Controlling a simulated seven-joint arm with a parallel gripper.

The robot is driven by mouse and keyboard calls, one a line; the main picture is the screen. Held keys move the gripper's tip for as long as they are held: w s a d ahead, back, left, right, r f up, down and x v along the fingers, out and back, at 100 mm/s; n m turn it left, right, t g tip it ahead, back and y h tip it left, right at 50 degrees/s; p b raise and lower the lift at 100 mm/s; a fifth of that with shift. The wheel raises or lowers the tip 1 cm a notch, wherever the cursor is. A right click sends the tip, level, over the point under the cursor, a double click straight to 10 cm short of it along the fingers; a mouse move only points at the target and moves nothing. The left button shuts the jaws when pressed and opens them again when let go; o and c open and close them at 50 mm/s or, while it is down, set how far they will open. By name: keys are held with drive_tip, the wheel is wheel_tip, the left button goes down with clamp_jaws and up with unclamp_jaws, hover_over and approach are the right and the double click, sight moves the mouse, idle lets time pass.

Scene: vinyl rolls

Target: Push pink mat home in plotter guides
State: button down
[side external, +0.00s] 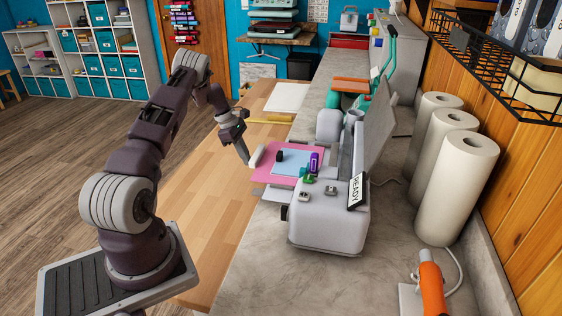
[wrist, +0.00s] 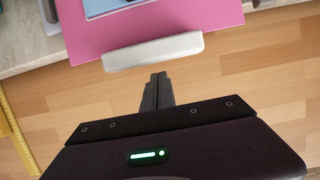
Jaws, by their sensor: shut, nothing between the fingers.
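The pink mat (side external: 262,174) lies at the mouth of the white plotter (side external: 328,215), with a light blue sheet (side external: 292,163) on it. In the wrist view the pink mat (wrist: 200,16) spans the top and has a white grip bar (wrist: 153,52) along its near edge. My gripper (wrist: 158,78) is shut and empty, just short of the bar's middle. A narrow gap seems to part them. In the side external view my gripper (side external: 249,163) is beside the bar at the mat's outer edge. The mat's inner end and the guides are hidden by the plotter.
White vinyl rolls (side external: 458,185) stand upright behind the plotter, near the wall. An orange-handled tool (side external: 431,283) is at the front right of the counter. A yellow ruler (wrist: 14,128) lies at the left in the wrist view.

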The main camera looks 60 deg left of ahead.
sight(256, 152)
drive_tip(key=shift+w+d, duration=0.1)
drive_tip(key=shift+w+d, duration=1.6)
drive_tip(key=shift+s+a, duration=1.5)
